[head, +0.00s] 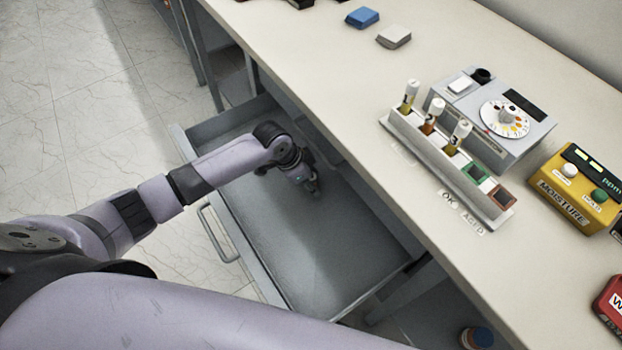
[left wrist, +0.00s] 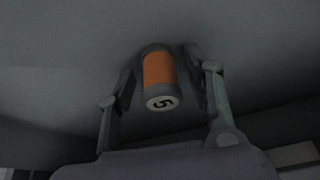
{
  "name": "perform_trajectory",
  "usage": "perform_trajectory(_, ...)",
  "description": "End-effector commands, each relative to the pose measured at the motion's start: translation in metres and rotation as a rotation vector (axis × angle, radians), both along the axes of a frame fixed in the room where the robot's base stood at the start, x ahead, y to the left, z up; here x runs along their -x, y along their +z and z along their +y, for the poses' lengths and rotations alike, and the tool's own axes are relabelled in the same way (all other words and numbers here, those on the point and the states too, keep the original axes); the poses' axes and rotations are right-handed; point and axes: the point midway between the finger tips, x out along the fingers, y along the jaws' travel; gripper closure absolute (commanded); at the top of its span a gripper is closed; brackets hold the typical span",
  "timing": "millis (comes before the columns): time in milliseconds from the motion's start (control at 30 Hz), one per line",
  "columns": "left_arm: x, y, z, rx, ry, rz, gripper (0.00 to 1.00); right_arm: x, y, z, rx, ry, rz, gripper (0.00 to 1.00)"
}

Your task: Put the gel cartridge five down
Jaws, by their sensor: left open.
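The gel cartridge five (left wrist: 158,72) is an orange cylinder with grey ends and a "5" on the end facing the left wrist camera. It appears to lie on the grey drawer floor, between the two fingers of my left gripper (left wrist: 162,92). The fingers are open, with a gap on each side of the cartridge. In the head view my left gripper (head: 312,187) reaches down into the open drawer (head: 300,255), and the cartridge is hidden there. My right gripper is not in view.
The drawer has a handle (head: 217,232) and stands pulled out below the bench (head: 330,75). On the bench are a white rack (head: 430,140) with numbered vials, a grey dial device (head: 520,150), a yellow moisture meter (head: 570,195), and a blue block (head: 362,17).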

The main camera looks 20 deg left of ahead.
Motion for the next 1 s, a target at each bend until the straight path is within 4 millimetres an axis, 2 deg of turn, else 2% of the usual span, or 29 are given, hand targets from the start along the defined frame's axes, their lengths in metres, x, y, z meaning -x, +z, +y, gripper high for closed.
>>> perform_trajectory(233, 0.000, 0.000, 0.000, 0.000, 0.000, 0.000, 0.52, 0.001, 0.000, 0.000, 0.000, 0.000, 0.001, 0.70)
perform_trajectory(367, 0.001, 0.008, 0.002, 0.000, 0.000, -0.001, 0.52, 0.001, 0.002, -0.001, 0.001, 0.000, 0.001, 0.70)
perform_trajectory(800, 0.021, 0.089, 0.029, -0.001, 0.000, -0.002, 0.52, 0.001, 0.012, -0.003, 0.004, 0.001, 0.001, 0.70)
perform_trajectory(1000, 0.026, 0.110, 0.035, 0.001, 0.001, 0.000, 0.52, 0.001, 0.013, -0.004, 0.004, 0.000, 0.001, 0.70)
